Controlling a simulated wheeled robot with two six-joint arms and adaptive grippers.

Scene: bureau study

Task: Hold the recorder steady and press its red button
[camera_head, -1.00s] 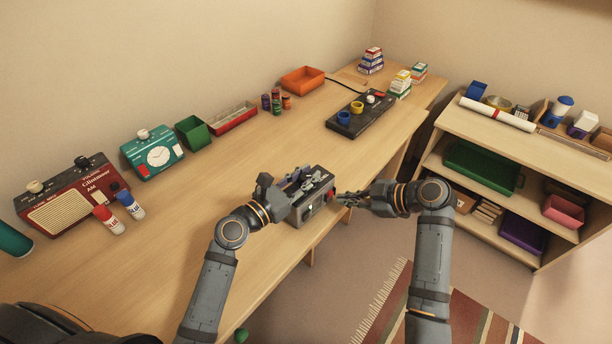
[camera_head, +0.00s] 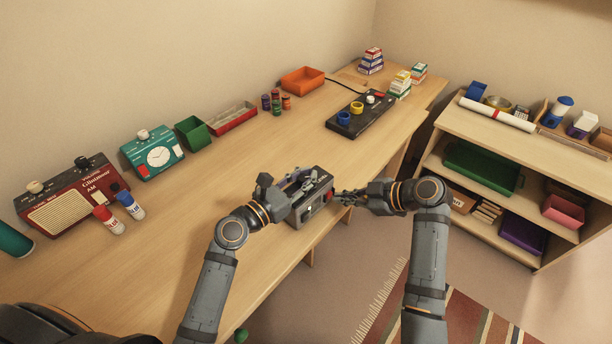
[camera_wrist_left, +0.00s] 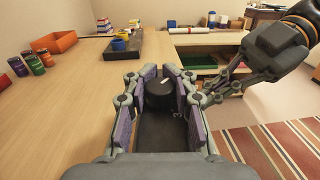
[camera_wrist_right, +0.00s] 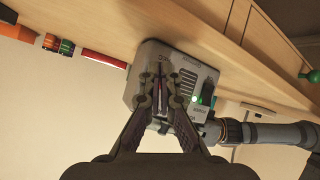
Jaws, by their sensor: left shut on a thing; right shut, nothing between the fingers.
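The recorder (camera_head: 296,214) is a dark grey box with a lighter end face at the front edge of the desk. Its red button (camera_head: 329,197) faces my right gripper. My left gripper (camera_head: 309,184) is shut on the recorder from above; in the left wrist view a black round part (camera_wrist_left: 160,92) sits between its fingers. My right gripper (camera_head: 338,197) is shut and empty, its tips at or very near the button; contact cannot be told.
A red radio (camera_head: 72,195), a teal timer (camera_head: 153,156) and two glue bottles (camera_head: 107,219) stand on the desk at left. A black panel with rings (camera_head: 360,120) lies farther back. A shelf (camera_head: 500,145) stands at right. The desk around the recorder is clear.

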